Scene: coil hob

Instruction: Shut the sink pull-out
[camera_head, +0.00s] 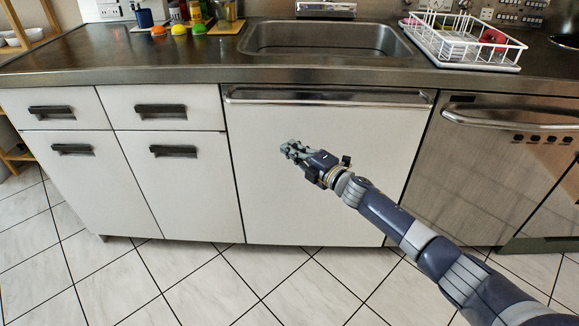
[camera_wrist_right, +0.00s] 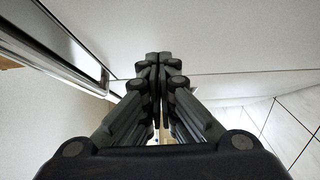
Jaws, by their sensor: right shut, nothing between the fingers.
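The sink pull-out (camera_head: 300,205) is the wide white front below the sink, with a long metal bar handle (camera_head: 325,97) along its top. In the head view its front looks flush or nearly flush with the fronts beside it; I cannot tell whether a small gap is left. My right gripper (camera_head: 288,150) is in front of the upper middle of this panel, below the bar handle. In the right wrist view its fingers (camera_wrist_right: 158,62) are together and empty. I cannot tell whether they touch the panel. My left gripper is not in view.
White drawers and doors (camera_head: 165,110) stand to the left, and a grey-brown appliance front (camera_head: 490,165) with a bar handle to the right. The counter above holds the sink (camera_head: 325,40) and a white dish rack (camera_head: 460,42). The tiled floor (camera_head: 190,285) in front is clear.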

